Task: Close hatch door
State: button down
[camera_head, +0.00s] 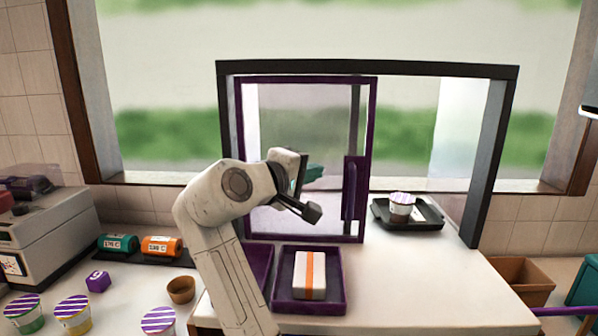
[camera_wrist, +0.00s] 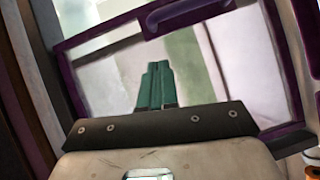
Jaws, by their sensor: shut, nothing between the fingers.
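The hatch is a black frame (camera_head: 400,69) on the counter by the window. Its door (camera_head: 300,80), a purple-framed clear pane, stands over the left part, and the right part of the opening is uncovered. The upright purple door handle (camera_head: 349,188) is on the door's right side. My gripper (camera_head: 316,173) is in front of the pane, left of the handle, with its green fingers shut and empty. In the wrist view the shut fingers (camera_wrist: 157,82) show against the pane, and the handle (camera_wrist: 185,14) is at the top. Whether the fingers touch the pane, I cannot tell.
A dark tray (camera_head: 434,222) with a striped-lid cup (camera_head: 401,206) stands in the uncovered right part. A purple tray (camera_head: 343,298) holding an orange-striped white box (camera_head: 310,275) is below the door. Cups, a small brown bowl (camera_head: 181,290) and a till (camera_head: 50,235) are left.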

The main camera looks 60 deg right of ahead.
jog(key=s+d+f+p, duration=0.1)
jog(key=s+d, duration=0.2)
jog(key=d, duration=0.2)
jog(key=shift+s, duration=0.4)
jog(key=shift+f, duration=0.1)
